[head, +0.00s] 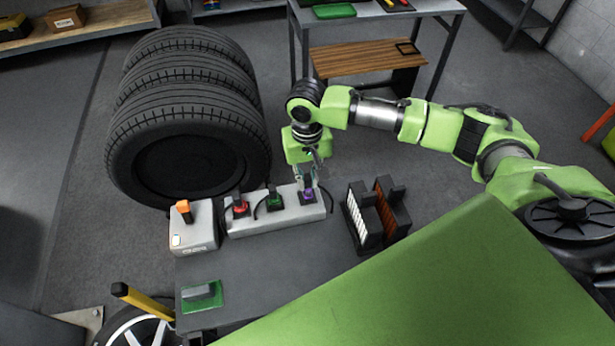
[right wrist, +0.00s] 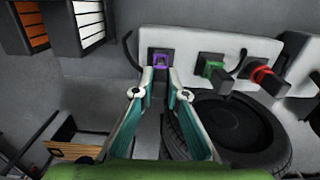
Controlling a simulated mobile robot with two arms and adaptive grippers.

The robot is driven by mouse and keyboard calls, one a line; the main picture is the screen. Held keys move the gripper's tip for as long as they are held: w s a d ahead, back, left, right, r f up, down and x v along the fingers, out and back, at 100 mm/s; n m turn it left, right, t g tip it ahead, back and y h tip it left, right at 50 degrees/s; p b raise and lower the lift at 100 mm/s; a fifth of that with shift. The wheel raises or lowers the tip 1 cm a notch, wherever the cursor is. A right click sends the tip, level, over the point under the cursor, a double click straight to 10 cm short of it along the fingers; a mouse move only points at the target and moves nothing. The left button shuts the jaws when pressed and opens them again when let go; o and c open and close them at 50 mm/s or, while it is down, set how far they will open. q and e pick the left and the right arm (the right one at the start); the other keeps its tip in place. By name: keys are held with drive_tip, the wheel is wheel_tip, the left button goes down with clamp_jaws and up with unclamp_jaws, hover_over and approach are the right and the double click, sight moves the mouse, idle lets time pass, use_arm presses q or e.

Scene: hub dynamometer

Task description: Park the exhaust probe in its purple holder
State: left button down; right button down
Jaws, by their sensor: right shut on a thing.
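The purple holder (head: 308,197) sits at the right end of a pale grey block (head: 284,213) on the bench. It also shows in the right wrist view (right wrist: 160,53) as a purple square with a dark middle. My right gripper (head: 311,186) points down directly over this holder. In the right wrist view its fingertips (right wrist: 159,75) come in on both sides of the purple square, shut on the exhaust probe. The probe is small and mostly hidden between them; I cannot tell how deep it sits in the holder. My left gripper is out of view.
Green (head: 274,199) and red (head: 240,207) holders with dark parts stand left on the same block. A white box (head: 192,230) with an orange piece is beyond them. Two black racks (head: 362,214) stand to the right. Stacked tyres (head: 190,115) are behind. The bench front is mostly clear.

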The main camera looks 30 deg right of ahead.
drive_tip(key=shift+f, duration=0.1)
idle(0.3)
drive_tip(key=shift+f, duration=0.55)
drive_tip(key=c, duration=1.9)
unclamp_jaws()
drive_tip(key=shift+r, duration=0.2)
wheel_tip(320, 180, up, 12)
drive_tip(key=shift+f, duration=0.15)
